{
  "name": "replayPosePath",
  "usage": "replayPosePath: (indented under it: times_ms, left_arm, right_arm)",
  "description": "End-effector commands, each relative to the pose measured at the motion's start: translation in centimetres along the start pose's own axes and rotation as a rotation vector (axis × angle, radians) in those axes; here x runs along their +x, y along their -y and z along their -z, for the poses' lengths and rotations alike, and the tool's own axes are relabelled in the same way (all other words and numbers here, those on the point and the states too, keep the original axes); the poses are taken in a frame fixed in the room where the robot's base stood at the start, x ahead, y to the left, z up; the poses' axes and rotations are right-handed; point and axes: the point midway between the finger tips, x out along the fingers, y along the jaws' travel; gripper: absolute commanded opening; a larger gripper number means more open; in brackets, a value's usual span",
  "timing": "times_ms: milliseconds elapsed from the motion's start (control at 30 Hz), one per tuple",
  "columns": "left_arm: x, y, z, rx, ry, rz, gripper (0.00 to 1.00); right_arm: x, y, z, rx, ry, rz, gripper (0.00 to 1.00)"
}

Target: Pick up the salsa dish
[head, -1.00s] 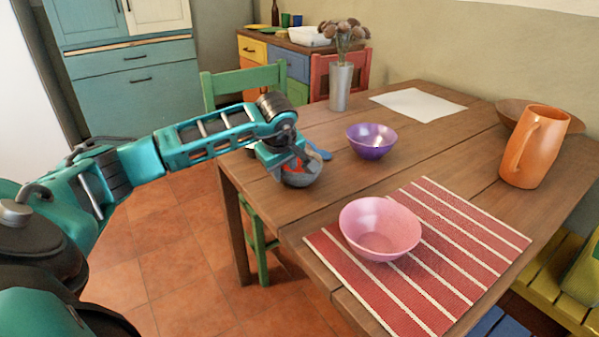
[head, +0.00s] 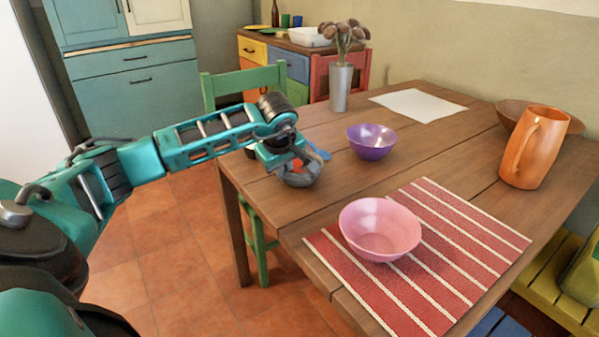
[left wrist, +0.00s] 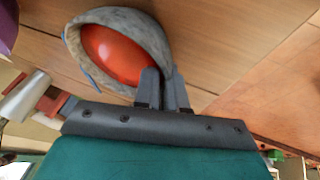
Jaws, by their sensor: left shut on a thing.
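The salsa dish (head: 301,179) is a small grey stone-like bowl with red-orange salsa inside. It is at the left edge of the wooden table in the head view, partly covered by my gripper. In the left wrist view the dish (left wrist: 152,38) shows its round grey rim and the red salsa. My left gripper (head: 293,166) is shut on the near rim of the dish, with its two fingers (left wrist: 163,88) close together at the wall. I cannot tell whether the dish touches the table. My right gripper is not in view.
A purple bowl (head: 371,141), a pink bowl (head: 380,229) on a red striped mat (head: 440,290), an orange pitcher (head: 533,148) and a vase (head: 340,87) stand on the table. A green chair (head: 243,80) is behind the arm.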

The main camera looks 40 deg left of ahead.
Motion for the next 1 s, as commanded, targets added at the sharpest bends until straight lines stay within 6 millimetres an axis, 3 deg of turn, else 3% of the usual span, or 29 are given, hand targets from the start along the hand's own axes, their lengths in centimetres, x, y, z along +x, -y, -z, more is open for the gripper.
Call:
replayPosePath:
  times_ms: [1000]
  left_arm:
    - [-0.51,-0.2,0.33,-0.002,-0.003,-0.003,0.0]
  right_arm:
    - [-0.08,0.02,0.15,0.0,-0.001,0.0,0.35]
